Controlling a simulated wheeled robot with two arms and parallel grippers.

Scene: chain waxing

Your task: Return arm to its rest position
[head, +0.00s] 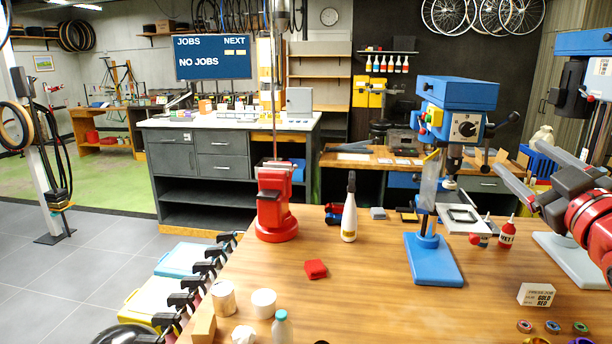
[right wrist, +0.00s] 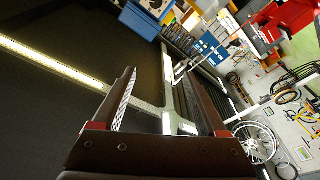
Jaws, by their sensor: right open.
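My right gripper (head: 513,163) comes in at the right edge of the head view, raised above the wooden workbench (head: 385,285). Its two long grey fingers point left and stand apart with nothing between them. The right wrist view also shows the gripper (right wrist: 165,75) open and empty, with the room tilted behind it. My left gripper does not show in the head view.
A blue drill press (head: 458,95) stands left of the right gripper. Red bottles (head: 507,236) and a GOLD BED box (head: 536,294) are below it. The bench's middle front is mostly clear.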

